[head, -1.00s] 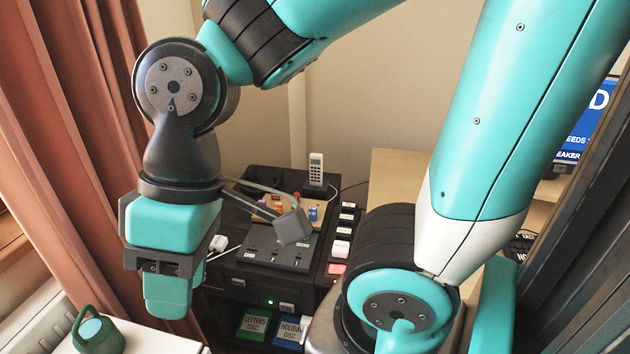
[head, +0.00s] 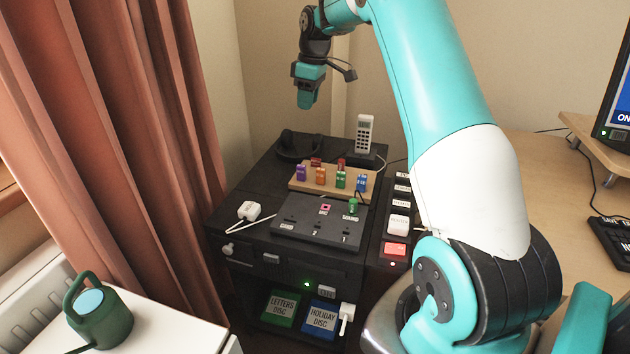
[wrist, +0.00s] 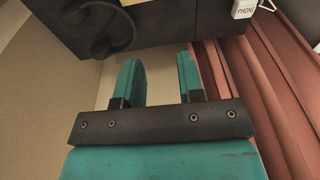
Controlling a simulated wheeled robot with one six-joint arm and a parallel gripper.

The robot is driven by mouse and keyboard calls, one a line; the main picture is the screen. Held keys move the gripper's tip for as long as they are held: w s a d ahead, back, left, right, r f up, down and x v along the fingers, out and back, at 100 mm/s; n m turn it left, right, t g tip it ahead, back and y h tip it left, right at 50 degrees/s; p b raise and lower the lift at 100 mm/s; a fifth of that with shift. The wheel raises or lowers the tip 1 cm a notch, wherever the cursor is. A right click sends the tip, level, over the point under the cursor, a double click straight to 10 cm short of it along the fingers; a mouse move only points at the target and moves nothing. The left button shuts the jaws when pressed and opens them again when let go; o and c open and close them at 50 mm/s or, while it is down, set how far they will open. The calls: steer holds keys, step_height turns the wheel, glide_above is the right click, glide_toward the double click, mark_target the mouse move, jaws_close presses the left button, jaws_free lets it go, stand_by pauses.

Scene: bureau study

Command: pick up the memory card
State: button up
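My gripper (head: 306,101) hangs high over the back left of the black cabinet, above and apart from everything. In the wrist view its two teal fingers (wrist: 162,82) are apart with nothing between them. I cannot tell for sure which piece is the memory card. Small purple (head: 301,172), orange (head: 320,176), green (head: 340,179) and blue (head: 361,183) pieces stand on a wooden rack (head: 296,187), with red ones behind. A black sloped panel (head: 290,212) in front has a "CARD" label, a small pink piece (head: 325,208) and a green piece (head: 352,205).
A white handset (head: 364,133) stands at the back right. A dark headset (wrist: 100,28) lies at the back left. White and red switches (head: 398,225) line the right. A green watering can (head: 99,312) stands at front left.

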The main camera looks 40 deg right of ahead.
glide_toward(316, 159)
step_height(316, 159, down, 3)
steer(key=shift+f+b, duration=0.2)
steer(key=shift+b, duration=0.8)
steer(key=shift+w+a+f, duration=0.1)
steer(key=shift+w+f, duration=0.1)
steer(key=shift+f, duration=0.85)
steer(key=shift+w+a+f, duration=0.1)
steer(key=shift+w+f, duration=0.1)
steer(key=shift+f, duration=0.85)
steer(key=shift+w+a+f, duration=0.15)
steer(key=shift+f, duration=0.9)
jaws_close()
